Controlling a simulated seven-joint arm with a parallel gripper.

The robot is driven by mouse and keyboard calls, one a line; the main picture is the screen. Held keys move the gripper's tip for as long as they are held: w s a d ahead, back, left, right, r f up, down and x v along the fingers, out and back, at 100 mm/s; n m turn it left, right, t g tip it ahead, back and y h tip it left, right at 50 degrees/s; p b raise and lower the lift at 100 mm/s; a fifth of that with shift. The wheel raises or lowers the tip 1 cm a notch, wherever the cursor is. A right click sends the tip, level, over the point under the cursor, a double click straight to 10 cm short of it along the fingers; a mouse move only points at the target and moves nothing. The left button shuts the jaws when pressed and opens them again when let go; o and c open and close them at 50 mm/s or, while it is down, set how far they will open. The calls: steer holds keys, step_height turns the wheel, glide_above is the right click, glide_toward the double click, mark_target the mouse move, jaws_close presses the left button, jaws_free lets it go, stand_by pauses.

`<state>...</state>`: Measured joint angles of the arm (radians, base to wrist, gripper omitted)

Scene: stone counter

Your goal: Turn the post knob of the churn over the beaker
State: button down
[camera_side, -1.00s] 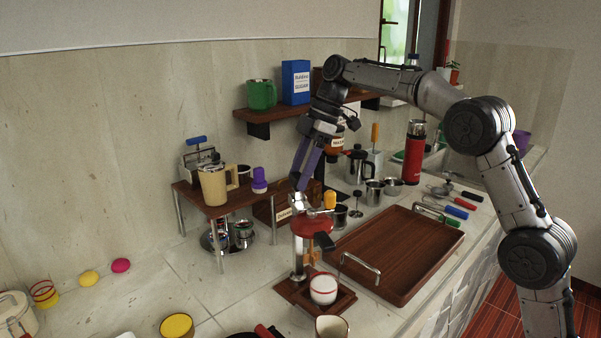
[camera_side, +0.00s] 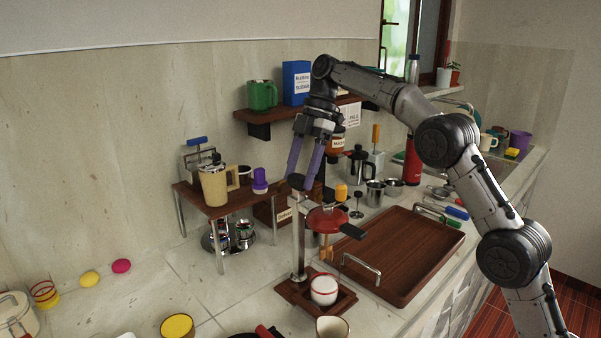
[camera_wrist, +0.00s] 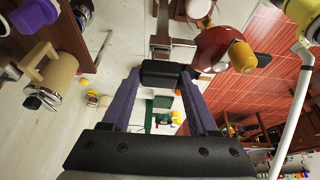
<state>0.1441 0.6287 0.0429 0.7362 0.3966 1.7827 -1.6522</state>
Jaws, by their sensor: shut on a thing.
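The churn has a metal post (camera_side: 298,240) on a wooden base, with a red round head (camera_side: 328,219) on its arm, a yellow knob (camera_side: 341,192) and a black handle (camera_side: 353,231). The black post knob (camera_side: 299,182) is at the post's top. My gripper (camera_side: 297,181), with purple fingers, is shut on it from above. The wrist view shows the black knob (camera_wrist: 164,74) between both fingers, with the red head (camera_wrist: 214,48) beside it. The white beaker with a red rim (camera_side: 324,289) stands on the base, below the head in the side view.
A wooden tray (camera_side: 400,250) with metal handles lies right of the churn. A small raised shelf with a beige mug (camera_side: 214,186) stands to the left. A yellow bowl (camera_side: 177,326) and a cream cup (camera_side: 332,329) are in front. Metal cups (camera_side: 375,192) stand behind.

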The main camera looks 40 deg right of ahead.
steer(key=shift+r, duration=0.1)
steer(key=shift+c, duration=0.8)
jaws_free()
